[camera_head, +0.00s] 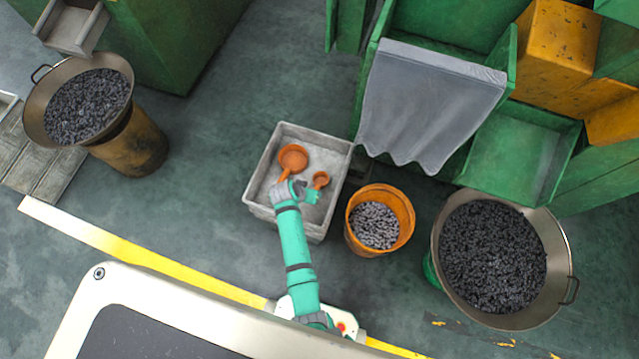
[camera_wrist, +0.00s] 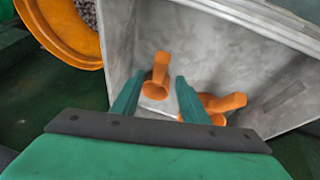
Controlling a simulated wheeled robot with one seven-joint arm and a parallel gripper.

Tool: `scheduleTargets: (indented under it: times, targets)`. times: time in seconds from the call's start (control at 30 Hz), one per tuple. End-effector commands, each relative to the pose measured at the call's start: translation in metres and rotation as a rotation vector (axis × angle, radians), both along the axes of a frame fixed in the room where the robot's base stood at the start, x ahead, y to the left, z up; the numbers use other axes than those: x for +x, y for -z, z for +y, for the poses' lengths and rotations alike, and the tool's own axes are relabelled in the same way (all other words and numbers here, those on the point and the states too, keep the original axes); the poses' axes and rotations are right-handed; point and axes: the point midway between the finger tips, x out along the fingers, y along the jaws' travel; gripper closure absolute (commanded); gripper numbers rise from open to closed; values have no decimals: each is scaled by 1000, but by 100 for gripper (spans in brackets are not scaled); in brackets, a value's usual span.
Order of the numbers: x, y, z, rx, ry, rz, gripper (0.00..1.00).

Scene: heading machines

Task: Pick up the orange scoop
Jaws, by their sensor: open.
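Two orange scoops lie in a grey bin (camera_head: 257,186). The larger scoop (camera_head: 292,157) is at the bin's left-middle, and the smaller scoop (camera_head: 321,178) is to its right. My gripper (camera_head: 309,196) is over the bin, close to the smaller scoop. In the wrist view my gripper (camera_wrist: 156,88) is open, with one orange scoop (camera_wrist: 158,73) showing between its fingers. Another orange scoop (camera_wrist: 228,102) shows just right of the right finger, partly hidden by it. I cannot tell whether the fingers touch either scoop.
The bin wall (camera_wrist: 220,40) rises around the scoops. An orange bucket (camera_head: 402,203) of grey pieces stands right of the bin. A large pan (camera_head: 559,245) of dark pieces is farther right. A green machine with a grey flap (camera_head: 425,95) stands behind. Floor left of the bin is clear.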

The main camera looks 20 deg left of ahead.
Motion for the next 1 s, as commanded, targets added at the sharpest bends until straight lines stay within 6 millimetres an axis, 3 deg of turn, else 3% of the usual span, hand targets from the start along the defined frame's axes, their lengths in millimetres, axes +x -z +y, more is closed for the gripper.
scheduleTargets:
  times: [0.27,0.6,0.93,0.97,1.0]
  targets:
    - [8,17,-3,1,-1,-1,60]
    - [26,53,-9,0,0,-1,60]
    - [29,59,-10,1,-1,-2,60]
    - [29,59,-10,1,-1,-2,62]
    - [29,59,-10,1,-1,-2,72]
